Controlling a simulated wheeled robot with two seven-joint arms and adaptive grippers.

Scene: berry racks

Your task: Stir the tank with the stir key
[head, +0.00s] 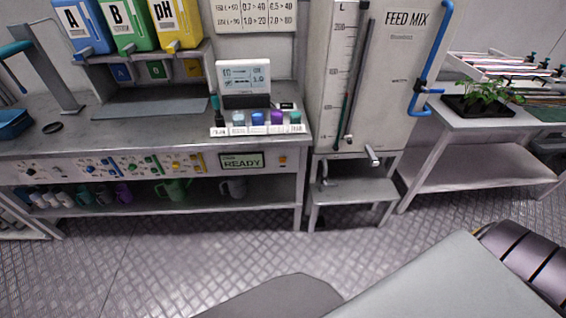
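The tank (401,75), a tall pale box labelled FEED MIX, stands on a low metal stand right of the workbench. Its front has a litre scale (338,55) and a dark upright rod (357,75) along it. A short grey spout or handle (373,155) sticks out low on its front. I cannot tell which part, if any, is the stir key. The tank's top and inside are out of view. Neither of my grippers is in view.
The workbench (60,140) holds A, B and pH containers (130,22), a meter (243,80) and small bottles (258,119). A READY display (241,160) is on its front. A plant tray (483,108) sits on the right table. The floor before the tank is clear.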

